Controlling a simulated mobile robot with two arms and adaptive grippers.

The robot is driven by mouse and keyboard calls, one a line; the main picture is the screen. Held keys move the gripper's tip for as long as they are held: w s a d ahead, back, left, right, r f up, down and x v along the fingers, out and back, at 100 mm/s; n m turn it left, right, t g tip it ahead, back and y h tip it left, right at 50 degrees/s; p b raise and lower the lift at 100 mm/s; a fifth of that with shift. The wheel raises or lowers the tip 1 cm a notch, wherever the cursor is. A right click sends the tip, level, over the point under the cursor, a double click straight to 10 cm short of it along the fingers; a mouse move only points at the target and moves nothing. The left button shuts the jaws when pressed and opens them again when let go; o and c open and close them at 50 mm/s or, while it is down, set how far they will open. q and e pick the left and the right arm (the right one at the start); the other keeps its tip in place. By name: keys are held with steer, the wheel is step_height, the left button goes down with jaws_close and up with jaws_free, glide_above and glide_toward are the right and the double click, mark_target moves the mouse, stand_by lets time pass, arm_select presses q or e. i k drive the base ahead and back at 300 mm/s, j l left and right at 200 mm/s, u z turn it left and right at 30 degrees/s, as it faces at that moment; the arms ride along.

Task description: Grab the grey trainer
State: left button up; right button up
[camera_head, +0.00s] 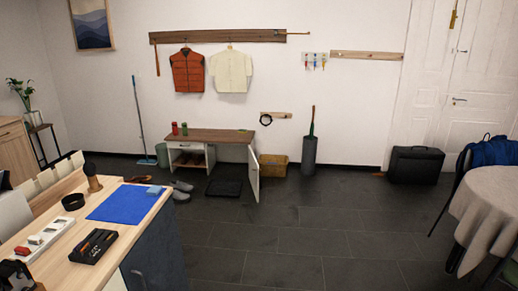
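A pair of grey shoes lies on the dark tiled floor, just past the right edge of the wooden desk and in front of the low bench. One grey trainer (182,186) is farther back; the other grey trainer (181,196) lies just nearer, close to the desk edge. They are small in the view, so fine detail is unclear. Neither of my grippers shows.
The desk (130,225) with a blue mat (125,204) and black tray (94,246) fills the lower left. The bench (208,136) has its door (253,174) open; a black mat (224,188) lies before it. The middle floor is clear. A round table (488,205) stands right.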

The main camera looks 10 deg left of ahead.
mark_target(182, 186)
steer(key=i, duration=2.1)
steer(key=i+u, duration=0.3)
steer(key=i, duration=0.2)
steer(key=i+u, duration=0.3)
steer(key=i, duration=0.25)
steer(key=i+l+u, duration=0.3)
steer(key=i, duration=0.2)
steer(key=i+l+u, duration=0.3)
steer(key=i, duration=0.15)
